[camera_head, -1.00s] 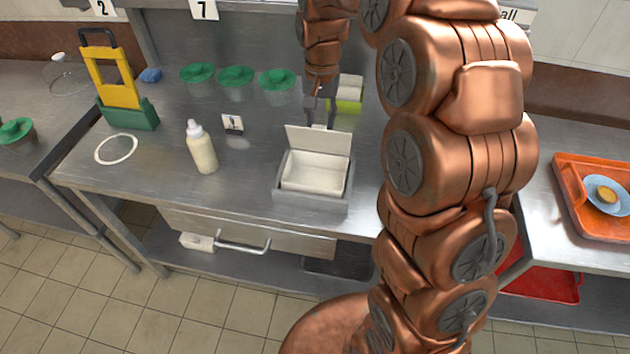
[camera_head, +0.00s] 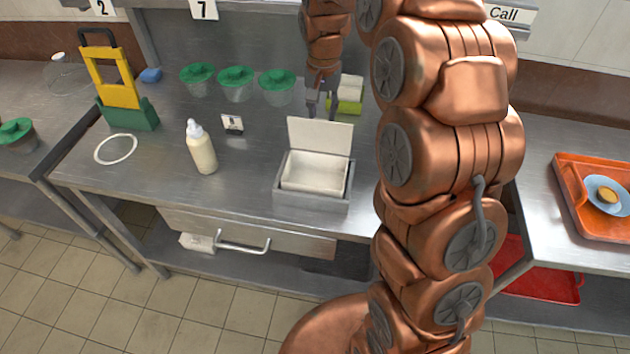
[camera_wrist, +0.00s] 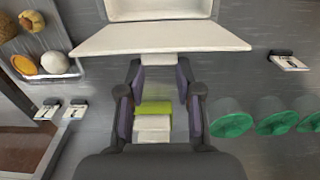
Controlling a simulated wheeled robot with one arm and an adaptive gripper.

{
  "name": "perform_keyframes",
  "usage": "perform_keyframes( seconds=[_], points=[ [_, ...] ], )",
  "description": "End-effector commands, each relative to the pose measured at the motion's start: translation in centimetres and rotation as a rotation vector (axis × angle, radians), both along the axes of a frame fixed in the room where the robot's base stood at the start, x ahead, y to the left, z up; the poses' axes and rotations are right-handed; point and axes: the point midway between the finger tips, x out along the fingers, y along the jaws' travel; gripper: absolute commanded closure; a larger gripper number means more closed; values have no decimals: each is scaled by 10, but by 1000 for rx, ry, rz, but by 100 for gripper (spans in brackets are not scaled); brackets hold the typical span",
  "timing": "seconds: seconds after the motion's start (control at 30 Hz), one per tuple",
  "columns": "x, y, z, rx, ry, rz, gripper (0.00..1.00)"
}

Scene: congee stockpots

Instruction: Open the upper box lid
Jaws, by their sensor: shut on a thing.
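The box (camera_head: 312,201) stands on the steel counter, with a pale interior. Its white lid (camera_head: 320,136) stands raised along the back edge, roughly upright; the exact angle is hard to tell. My gripper (camera_head: 321,112) is behind the lid's top edge, pointing down. In the wrist view, the lid (camera_wrist: 160,38) spans the top, with a small pale tab (camera_wrist: 158,60) at its edge. The fingers of my gripper (camera_wrist: 159,78) are on either side of that tab, shut on the lid there. The fingertip contact is partly hidden.
A white-capped bottle (camera_head: 202,152) stands left of the box. An orange tray (camera_head: 583,222) is on the right counter. The counter left of the bottle has a white ring (camera_head: 116,149).

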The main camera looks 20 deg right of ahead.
Motion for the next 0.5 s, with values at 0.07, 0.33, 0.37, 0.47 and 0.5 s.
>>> perform_keyframes(
  seconds=[0.07,0.33,0.37,0.47,0.5],
  points=[
    [3,-2,0,0,-1,-1,71],
    [8,-5,-2,0,2,0,73],
    [8,-5,-2,0,2,0,76],
    [9,-6,-2,1,3,0,87],
    [10,-6,-2,0,4,0,91]
  ],
)
